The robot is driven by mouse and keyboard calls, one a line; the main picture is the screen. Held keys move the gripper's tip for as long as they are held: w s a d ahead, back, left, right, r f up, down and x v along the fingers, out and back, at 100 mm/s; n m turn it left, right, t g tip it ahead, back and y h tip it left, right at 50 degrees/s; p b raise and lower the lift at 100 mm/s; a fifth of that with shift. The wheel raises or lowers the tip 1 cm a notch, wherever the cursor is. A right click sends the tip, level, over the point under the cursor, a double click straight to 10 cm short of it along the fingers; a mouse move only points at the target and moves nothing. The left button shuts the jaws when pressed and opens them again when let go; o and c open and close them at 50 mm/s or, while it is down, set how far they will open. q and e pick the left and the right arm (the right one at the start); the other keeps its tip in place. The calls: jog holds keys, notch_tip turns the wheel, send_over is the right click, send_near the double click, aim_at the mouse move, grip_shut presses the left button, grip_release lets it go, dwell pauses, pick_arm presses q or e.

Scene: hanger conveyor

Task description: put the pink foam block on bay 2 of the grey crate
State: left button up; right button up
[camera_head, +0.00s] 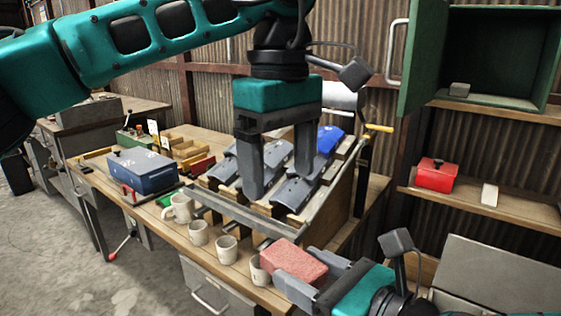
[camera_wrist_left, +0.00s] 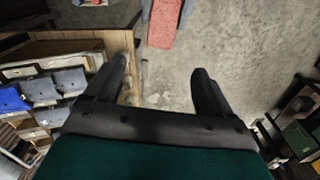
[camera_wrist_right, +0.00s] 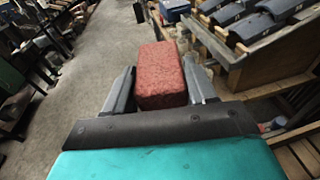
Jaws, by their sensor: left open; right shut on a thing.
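The pink foam block (camera_head: 293,261) is held by my right gripper (camera_head: 304,274) at the lower middle of the head view, at the front side of the bench. In the right wrist view the block (camera_wrist_right: 160,75) sits between both fingers. It also shows at the top of the left wrist view (camera_wrist_left: 164,24). My left gripper (camera_head: 276,180) is open and empty, with its fingers pointing down in front of the rack of grey bins. I cannot make out for sure which thing is the grey crate or its bay 2.
White mugs (camera_head: 227,249) stand along the bench's front edge, close to the block. A blue box (camera_head: 143,170) is on the bench at left. A red box (camera_head: 436,175) sits on a right shelf, below an open green cabinet (camera_head: 500,50). A grey panel (camera_head: 500,275) is at lower right.

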aim_at(280, 249)
pick_arm(q)
notch_tip(280, 249, down, 12)
jog(key=shift+r, duration=0.1)
dwell(0.4)
jog(key=c, duration=1.1)
pick_arm(e)
jog(key=o, duration=1.1)
